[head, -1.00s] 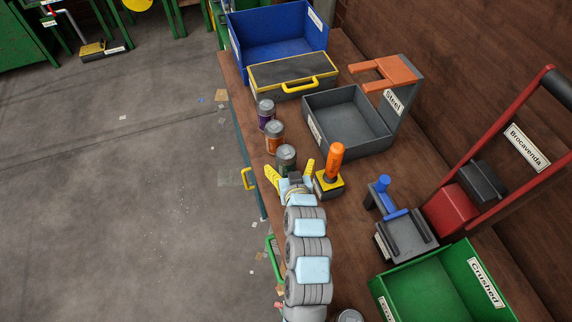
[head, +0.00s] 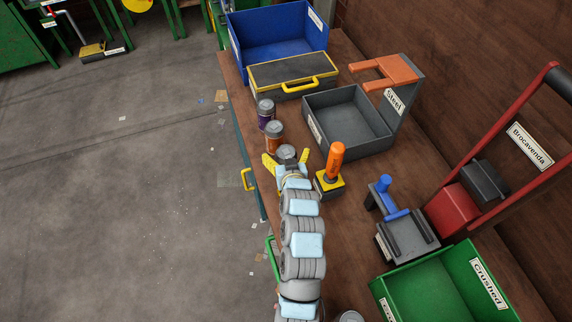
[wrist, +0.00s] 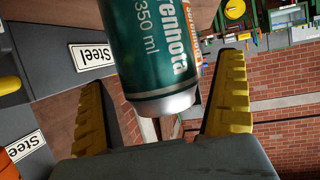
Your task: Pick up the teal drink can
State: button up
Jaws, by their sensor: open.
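The teal drink can (wrist: 150,50) stands between the two yellow fingers of my gripper (wrist: 163,75) in the wrist view. Its label reads "350 ml", and its silver end points toward the palm. In the head view, only the grey top of the can (head: 287,152) shows clearly, between the fingers of my gripper (head: 286,160). My gripper is open, with a visible gap between the can and the right finger in the wrist view. The rest of the can is hidden by my gripper in the head view.
An orange can (head: 274,137) and a purple can (head: 266,114) stand just beyond. An orange-handled joystick box (head: 331,182) is close on the right. A grey Steel bin (head: 315,128) and a yellow-edged case (head: 270,76) lie farther back. The bench edge is close on the left.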

jog(key=c, duration=0.9)
jog(key=shift+r, duration=0.1)
